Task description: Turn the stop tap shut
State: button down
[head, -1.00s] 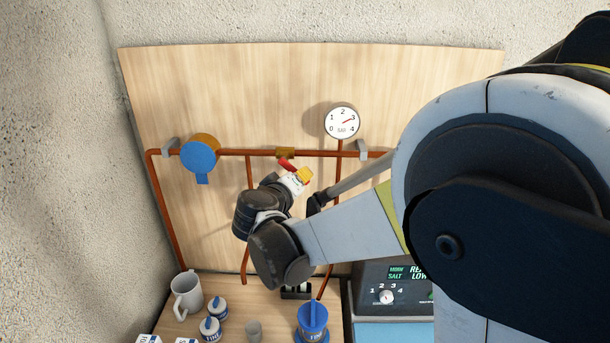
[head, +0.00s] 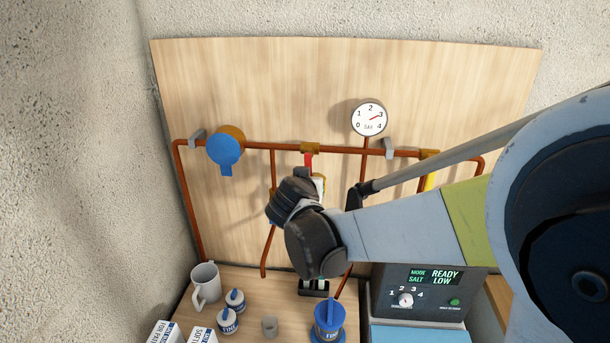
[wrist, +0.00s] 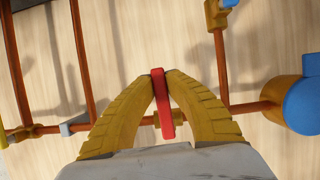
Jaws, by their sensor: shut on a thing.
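The stop tap has a red lever (head: 309,161) on a brass body (head: 310,148) in the horizontal copper pipe. The lever hangs about straight down, roughly square to that pipe. In the wrist view the red lever (wrist: 163,105) stands between my two yellow fingers. My gripper (wrist: 160,78) is shut on it, with the tips close on both sides near its upper end. In the head view my gripper (head: 312,176) is mostly hidden behind my dark wrist, and the lever's lower end is hidden there too.
A blue round fitting (head: 224,149) sits left on the pipe, and a dial gauge (head: 370,119) stands above right. A yellow part (head: 430,180) is farther right. Below are a mug (head: 206,282), small tins, a blue-topped container (head: 329,320) and a display unit (head: 420,290).

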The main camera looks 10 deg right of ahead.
jog(key=shift+a, duration=0.15)
dwell(0.4)
jog(key=c, duration=1.4)
grip_release()
jog(key=shift+w, duration=0.15)
jog(key=v, duration=1.2)
